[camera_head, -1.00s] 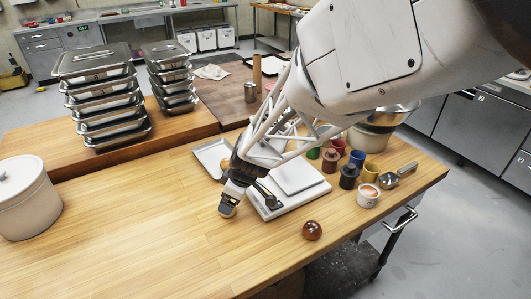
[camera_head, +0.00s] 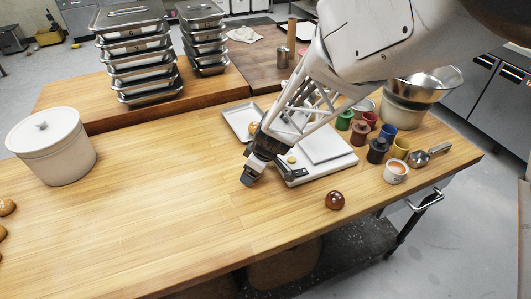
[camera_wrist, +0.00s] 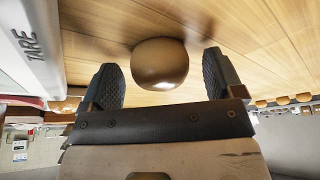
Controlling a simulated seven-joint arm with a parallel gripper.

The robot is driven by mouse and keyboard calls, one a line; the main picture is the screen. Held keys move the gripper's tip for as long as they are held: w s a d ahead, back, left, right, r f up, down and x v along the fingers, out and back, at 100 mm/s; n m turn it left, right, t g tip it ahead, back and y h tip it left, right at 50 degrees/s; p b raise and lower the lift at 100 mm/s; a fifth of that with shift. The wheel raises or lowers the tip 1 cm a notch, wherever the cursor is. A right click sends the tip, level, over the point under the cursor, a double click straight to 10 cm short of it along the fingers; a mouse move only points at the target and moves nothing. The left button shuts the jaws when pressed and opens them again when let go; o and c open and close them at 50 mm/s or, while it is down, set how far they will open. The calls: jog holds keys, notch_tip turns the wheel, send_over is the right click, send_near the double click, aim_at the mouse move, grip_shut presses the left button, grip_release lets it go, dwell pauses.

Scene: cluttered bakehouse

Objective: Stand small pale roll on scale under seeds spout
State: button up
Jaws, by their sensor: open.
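My gripper (camera_head: 248,180) is low over the table at the left front corner of the white scale (camera_head: 333,171). Its two fingers are apart in the wrist view (camera_wrist: 160,72). A smooth brown rounded roll (camera_wrist: 160,63) shows between and beyond the fingertips; I cannot tell whether they touch it. The scale's side marked TARE (camera_wrist: 30,40) is at the left there. A small tan roll (camera_head: 253,127) lies on a metal tray (camera_head: 236,112) behind the gripper. A small tan round thing (camera_head: 292,160) shows at the scale's left part. I cannot make out the seeds spout.
A shiny dark brown ball (camera_head: 334,201) sits in front of the scale. Several coloured pots, a small white cup (camera_head: 396,172) and a metal scoop (camera_head: 420,159) stand to the right. A white lidded crock (camera_head: 50,150) is at the left. The table between crock and gripper is clear.

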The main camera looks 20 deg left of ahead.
jog(key=c, duration=0.8)
jog(key=shift+r, duration=0.1)
jog(key=shift+r, duration=0.7)
notch_tip(320, 180, up, 2)
jog(key=shift+r, duration=0.1)
jog(key=s+d, duration=0.3)
jog(key=s, duration=0.1)
jog(key=s+d+r, duration=0.1)
jog(key=s+d, duration=0.6)
jog(key=s, duration=0.1)
jog(key=shift+d+r, duration=0.15)
jog(key=shift+d, duration=0.2)
